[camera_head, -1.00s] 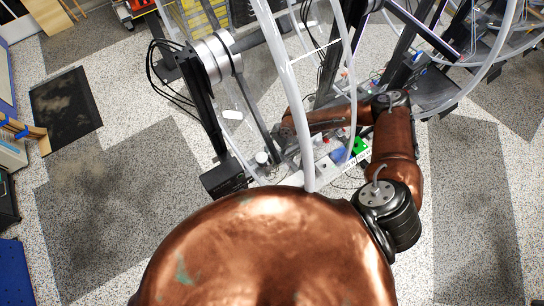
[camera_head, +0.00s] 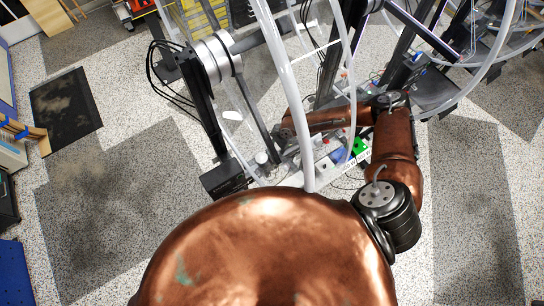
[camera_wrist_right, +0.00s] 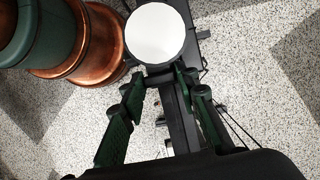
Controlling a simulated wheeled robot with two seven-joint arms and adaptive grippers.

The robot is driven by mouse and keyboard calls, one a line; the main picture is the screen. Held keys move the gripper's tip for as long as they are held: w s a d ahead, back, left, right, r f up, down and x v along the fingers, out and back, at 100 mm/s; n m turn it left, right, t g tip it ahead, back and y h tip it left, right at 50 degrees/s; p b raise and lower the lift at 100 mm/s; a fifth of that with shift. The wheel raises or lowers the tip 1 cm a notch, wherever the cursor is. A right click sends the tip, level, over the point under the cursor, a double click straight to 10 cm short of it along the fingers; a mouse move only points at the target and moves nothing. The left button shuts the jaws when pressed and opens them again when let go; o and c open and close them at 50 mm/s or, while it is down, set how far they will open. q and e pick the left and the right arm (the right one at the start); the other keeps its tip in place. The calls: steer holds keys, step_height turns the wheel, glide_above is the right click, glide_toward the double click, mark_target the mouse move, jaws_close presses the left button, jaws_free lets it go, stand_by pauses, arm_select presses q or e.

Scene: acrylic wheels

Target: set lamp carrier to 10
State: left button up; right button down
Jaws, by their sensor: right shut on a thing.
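In the right wrist view a white round disc (camera_wrist_right: 155,33), which looks like the lamp face, sits just beyond my right gripper (camera_wrist_right: 162,80). The dark green fingers stand on both sides of a dark part below the disc, shut on what looks like the lamp carrier; the exact contact is hard to see. In the head view a small white piece (camera_head: 232,115) shows beside a slanted dark bar (camera_head: 262,130). My right arm reaches left behind a clear tube, and its fingers are mostly hidden there. No scale or number 10 is readable. My left gripper is not in view.
Large clear tubes (camera_head: 288,80) curve upright in front of my right arm. A dark post (camera_head: 205,110) with a silver cylinder (camera_head: 216,57) stands to the left. Cluttered parts with a green block (camera_head: 360,146) lie below the arm.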

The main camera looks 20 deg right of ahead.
steer(key=shift+d, duration=0.1)
steer(key=shift+w+d+r+p, duration=0.1)
steer(key=shift+d+r+p, duration=0.05)
steer(key=shift+d+p, duration=0.75)
steer(key=shift+w+d, duration=0.1)
steer(key=shift+d, duration=0.4)
steer(key=c, duration=1.5)
jaws_free()
steer(key=shift+a, duration=0.1)
steer(key=v, duration=0.7)
